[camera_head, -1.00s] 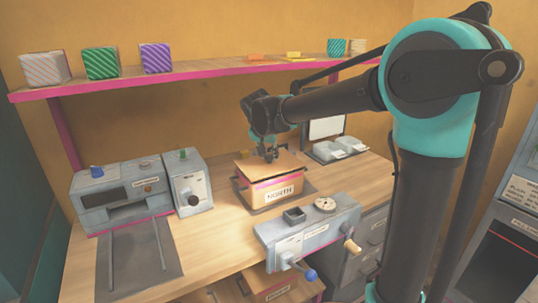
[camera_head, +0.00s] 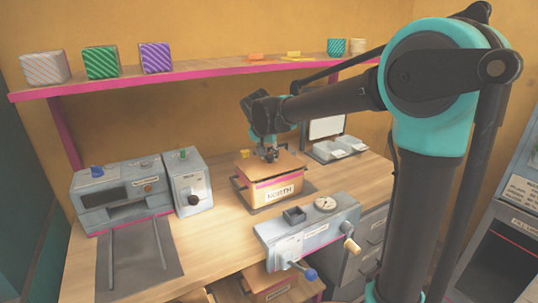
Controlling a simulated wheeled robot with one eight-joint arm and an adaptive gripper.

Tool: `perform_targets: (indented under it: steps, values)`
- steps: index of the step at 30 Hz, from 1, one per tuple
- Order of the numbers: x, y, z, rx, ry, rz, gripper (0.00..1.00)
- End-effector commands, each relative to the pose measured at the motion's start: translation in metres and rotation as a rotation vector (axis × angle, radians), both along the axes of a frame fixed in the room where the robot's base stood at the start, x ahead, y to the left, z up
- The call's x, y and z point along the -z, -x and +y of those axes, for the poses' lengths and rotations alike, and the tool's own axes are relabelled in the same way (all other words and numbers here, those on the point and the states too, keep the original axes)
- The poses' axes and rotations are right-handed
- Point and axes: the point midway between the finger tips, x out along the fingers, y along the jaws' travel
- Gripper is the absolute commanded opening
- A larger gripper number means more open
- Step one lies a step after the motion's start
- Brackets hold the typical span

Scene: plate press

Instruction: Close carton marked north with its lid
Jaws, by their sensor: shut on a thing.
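The carton marked NORTH (camera_head: 279,191) stands on a dark mat on the wooden bench, its label facing me. Its brown lid (camera_head: 285,164) lies over the top of the carton. My gripper (camera_head: 270,156) points down from above and is shut on the lid near its middle. The lid looks roughly level; whether it sits fully down on the rim I cannot tell. The carton's inside is hidden.
A grey device with a blue-knobbed lever (camera_head: 308,240) stands in front of the carton. Grey machines (camera_head: 122,194) stand to the left, white trays (camera_head: 340,148) behind right. A shelf (camera_head: 200,74) with patterned boxes runs above. Another carton (camera_head: 270,287) is under the bench.

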Motion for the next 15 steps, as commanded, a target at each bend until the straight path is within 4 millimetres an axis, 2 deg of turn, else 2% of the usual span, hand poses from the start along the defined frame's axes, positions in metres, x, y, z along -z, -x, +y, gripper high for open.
perform_targets:
  steps: [15]
  values:
    - [0.0077,-0.0001,0.0,0.0,0.0,0.0,0.0]
